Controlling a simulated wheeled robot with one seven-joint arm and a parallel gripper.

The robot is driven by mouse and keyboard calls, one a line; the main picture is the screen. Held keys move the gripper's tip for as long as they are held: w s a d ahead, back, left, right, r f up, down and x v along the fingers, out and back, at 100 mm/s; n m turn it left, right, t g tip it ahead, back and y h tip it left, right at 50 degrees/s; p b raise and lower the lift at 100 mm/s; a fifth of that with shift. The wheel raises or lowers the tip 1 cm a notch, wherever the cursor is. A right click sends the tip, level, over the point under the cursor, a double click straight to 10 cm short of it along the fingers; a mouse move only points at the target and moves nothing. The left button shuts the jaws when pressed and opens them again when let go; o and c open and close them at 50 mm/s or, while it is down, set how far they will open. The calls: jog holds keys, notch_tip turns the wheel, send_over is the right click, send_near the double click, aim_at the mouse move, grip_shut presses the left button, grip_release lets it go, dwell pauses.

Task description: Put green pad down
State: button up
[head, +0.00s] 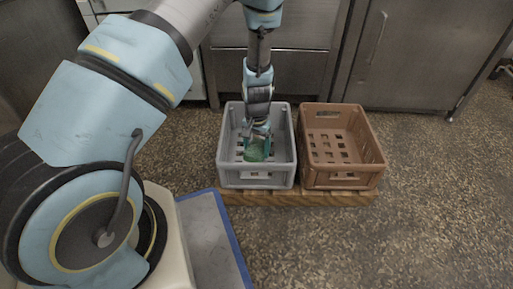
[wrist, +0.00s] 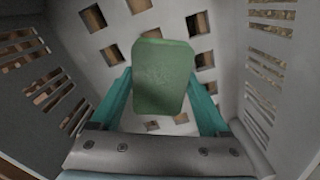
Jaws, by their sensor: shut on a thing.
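The green pad (wrist: 163,78) is a flat block with rounded corners, held between the two teal fingers of my gripper (wrist: 162,95). In the head view my gripper (head: 258,141) reaches down into the grey crate (head: 224,168), with the pad (head: 256,152) low inside it. In the wrist view the crate's floor (wrist: 108,35) with square holes lies beyond the pad. I cannot tell whether the pad touches the floor. No other thing shows inside the crate.
A brown crate (head: 377,158) stands right beside the grey one and looks empty. Both stand on a low wooden base (head: 300,198). Steel cabinets (head: 410,55) are behind. A grey panel with a blue edge (head: 215,240) is at the front left. Speckled floor is clear at right.

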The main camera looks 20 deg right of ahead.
aim_at(256, 148)
jog(key=o, duration=1.3)
notch_tip(256, 148, up, 12)
jog(key=p, duration=0.7)
jog(key=w+a+r+n, duration=0.3)
jog(key=a+r+n, duration=0.1)
jog(key=a+r, duration=1.1)
jog(key=s+a+r+n, duration=0.1)
jog(key=s+a+r, duration=0.1)
jog(key=a, duration=0.3)
jog(key=s+a+r+n+t, duration=0.1)
jog(key=s+a+r, duration=0.1)
jog(key=a, duration=0.3)
jog(key=s+a+r+n, duration=0.2)
jog(key=a+r, duration=0.2)
jog(key=a, duration=0.1)
jog(key=shift+s+r+t+b, duration=0.3)
jog(key=shift+s+r, duration=0.05)
jog(key=shift+s, duration=0.05)
